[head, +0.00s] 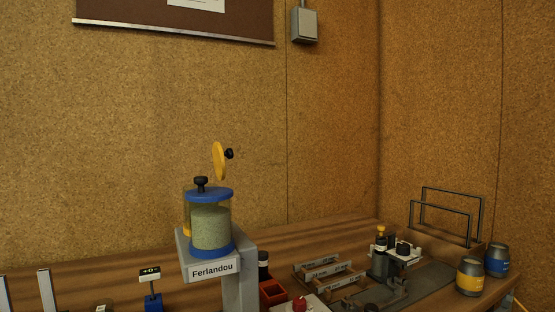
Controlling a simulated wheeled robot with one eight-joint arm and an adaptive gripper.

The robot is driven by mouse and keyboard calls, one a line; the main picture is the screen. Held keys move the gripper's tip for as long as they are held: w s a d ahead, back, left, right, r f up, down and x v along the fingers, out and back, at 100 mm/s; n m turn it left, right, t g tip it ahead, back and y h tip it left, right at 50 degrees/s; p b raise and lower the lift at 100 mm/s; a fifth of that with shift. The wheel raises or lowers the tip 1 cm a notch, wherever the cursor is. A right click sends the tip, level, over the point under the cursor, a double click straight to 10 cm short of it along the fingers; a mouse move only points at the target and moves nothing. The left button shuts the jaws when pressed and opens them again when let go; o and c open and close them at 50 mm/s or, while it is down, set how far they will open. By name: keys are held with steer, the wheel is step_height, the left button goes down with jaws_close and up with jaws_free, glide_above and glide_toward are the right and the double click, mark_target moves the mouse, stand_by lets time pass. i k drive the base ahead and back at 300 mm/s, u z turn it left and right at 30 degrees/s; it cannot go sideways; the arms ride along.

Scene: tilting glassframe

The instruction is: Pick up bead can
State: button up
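Two small cans stand on the right end of the wooden bench in the head view. The nearer is a dark can with a yellow band (470,277); the other is a dark can with a blue band (497,261), just behind it to the right. Their labels are too small to read, so I cannot tell which is the bead can. A clear jar (211,227) with blue lid and base holds pale green grains on a grey stand marked "Ferlandou". My gripper is not in view.
A dark device with a white block (403,253) stands left of the cans. A wire rack (440,217) is behind them. A divided wooden tray (330,274) and a red bin (272,292) lie near the stand. The bench top (110,274) is mostly bare behind the left items.

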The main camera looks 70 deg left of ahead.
mark_target(470, 275)
steer(key=u, duration=0.05)
steer(key=i, duration=1.35)
steer(key=u, duration=3.15)
